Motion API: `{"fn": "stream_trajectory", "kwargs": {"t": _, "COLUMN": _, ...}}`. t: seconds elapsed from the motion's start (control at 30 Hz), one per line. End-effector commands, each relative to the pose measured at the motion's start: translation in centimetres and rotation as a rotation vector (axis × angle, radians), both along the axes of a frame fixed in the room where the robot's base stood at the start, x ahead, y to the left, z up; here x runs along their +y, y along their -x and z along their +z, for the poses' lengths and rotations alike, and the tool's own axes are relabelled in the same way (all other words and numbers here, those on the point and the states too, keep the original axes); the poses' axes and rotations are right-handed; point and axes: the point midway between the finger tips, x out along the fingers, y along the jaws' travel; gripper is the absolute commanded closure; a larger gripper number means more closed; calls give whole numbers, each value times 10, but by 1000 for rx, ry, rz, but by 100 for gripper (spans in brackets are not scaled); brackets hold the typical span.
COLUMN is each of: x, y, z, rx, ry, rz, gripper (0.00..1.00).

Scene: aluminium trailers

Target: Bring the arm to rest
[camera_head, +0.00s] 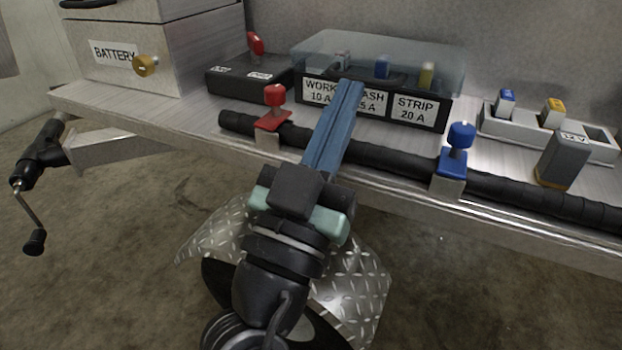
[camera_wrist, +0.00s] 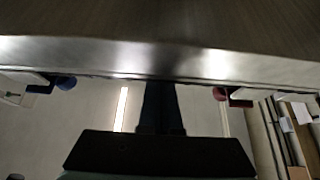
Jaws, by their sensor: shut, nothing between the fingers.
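My gripper (camera_head: 347,88) is shut, its long blue fingers pressed together with nothing between them. In the head view it reaches up over the front of the metal shelf, and the fingertips overlap the labelled fuse box (camera_head: 370,98) from this angle. I cannot tell whether they touch it. In the wrist view the dark fingers (camera_wrist: 160,105) reach up to the shelf's bright edge (camera_wrist: 170,60). My arm comes up from the bottom of the head view.
A black hose (camera_head: 390,160) runs along the shelf front, with a red clamp (camera_head: 273,110) left of the gripper and a blue clamp (camera_head: 456,150) right. A battery box (camera_head: 190,55), red-handled switch (camera_head: 245,82), fuse tray (camera_head: 490,125) and grey 12 V block (camera_head: 563,158) surround. A crank (camera_head: 35,165) hangs left.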

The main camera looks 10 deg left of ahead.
Motion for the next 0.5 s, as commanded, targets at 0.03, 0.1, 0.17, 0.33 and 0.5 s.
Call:
{"fn": "stream_trajectory", "kwargs": {"t": 0.03, "x": 4, "y": 10, "z": -9, "rx": 3, "ry": 1, "rz": 3, "gripper": 100}}
{"fn": "stream_trajectory", "kwargs": {"t": 0.1, "x": 9, "y": 22, "z": -18, "rx": 4, "ry": 0, "rz": 5, "gripper": 100}}
{"fn": "stream_trajectory", "kwargs": {"t": 0.17, "x": 11, "y": 33, "z": -24, "rx": 3, "ry": 0, "rz": 3, "gripper": 100}}
{"fn": "stream_trajectory", "kwargs": {"t": 0.33, "x": 19, "y": 57, "z": -39, "rx": 2, "ry": 0, "rz": 3, "gripper": 100}}
{"fn": "stream_trajectory", "kwargs": {"t": 0.5, "x": 23, "y": 70, "z": -45, "rx": 1, "ry": -1, "rz": 1, "gripper": 100}}
